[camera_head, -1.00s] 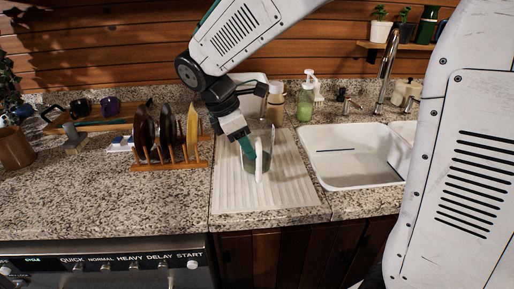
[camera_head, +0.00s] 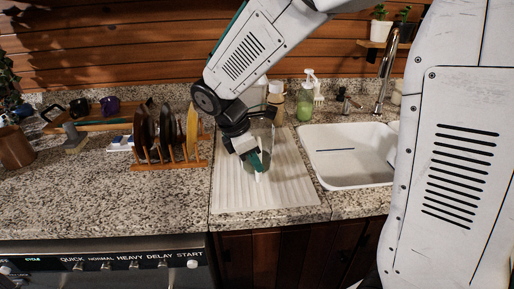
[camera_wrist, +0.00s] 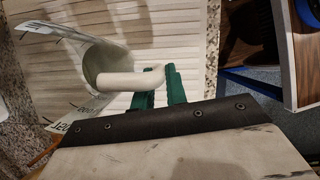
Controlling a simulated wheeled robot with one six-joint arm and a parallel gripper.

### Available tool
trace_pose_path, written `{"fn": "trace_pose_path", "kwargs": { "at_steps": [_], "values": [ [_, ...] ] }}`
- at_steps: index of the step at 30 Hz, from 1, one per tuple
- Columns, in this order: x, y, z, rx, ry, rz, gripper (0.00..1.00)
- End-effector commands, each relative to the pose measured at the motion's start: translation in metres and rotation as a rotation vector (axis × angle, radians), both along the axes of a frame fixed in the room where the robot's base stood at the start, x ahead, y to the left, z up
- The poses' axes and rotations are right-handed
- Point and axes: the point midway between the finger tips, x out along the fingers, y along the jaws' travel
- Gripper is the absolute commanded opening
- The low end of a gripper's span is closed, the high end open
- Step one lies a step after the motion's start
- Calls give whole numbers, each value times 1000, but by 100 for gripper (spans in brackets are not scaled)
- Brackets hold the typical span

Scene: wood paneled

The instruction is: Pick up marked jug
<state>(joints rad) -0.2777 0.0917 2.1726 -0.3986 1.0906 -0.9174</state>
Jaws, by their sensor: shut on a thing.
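The marked jug (camera_head: 265,136) is clear with a white handle and stands out faintly behind my gripper in the head view, over the ribbed white drainboard (camera_head: 285,187). In the wrist view the jug (camera_wrist: 98,62) shows its open, rounded body at the left, with printed measuring marks on its side. Its white handle (camera_wrist: 125,79) reaches right to my green fingers. My gripper (camera_head: 256,162) is shut on the handle; it also shows in the wrist view (camera_wrist: 162,82). I cannot tell whether the jug's base touches the drainboard.
A white sink (camera_head: 345,170) with a tap (camera_head: 386,75) lies to the right. A green soap bottle (camera_head: 305,102) and a tan bottle (camera_head: 276,98) stand behind. A wooden rack (camera_head: 170,163) with plates stands left. The front left granite counter (camera_head: 110,205) is clear.

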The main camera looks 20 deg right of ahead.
Motion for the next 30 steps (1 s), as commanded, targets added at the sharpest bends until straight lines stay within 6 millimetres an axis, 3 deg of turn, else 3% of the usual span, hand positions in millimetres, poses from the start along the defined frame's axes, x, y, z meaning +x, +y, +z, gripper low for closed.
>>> {"fn": "trace_pose_path", "kwargs": {
  "at_steps": [8, 17, 30],
  "values": [
    [0, 0, 4, 1, -2, 0, 0],
    [0, 0, 39, 0, -5, 0, 0],
    [-95, 65, 47, 1, -3, 7, 0]
  ]
}}
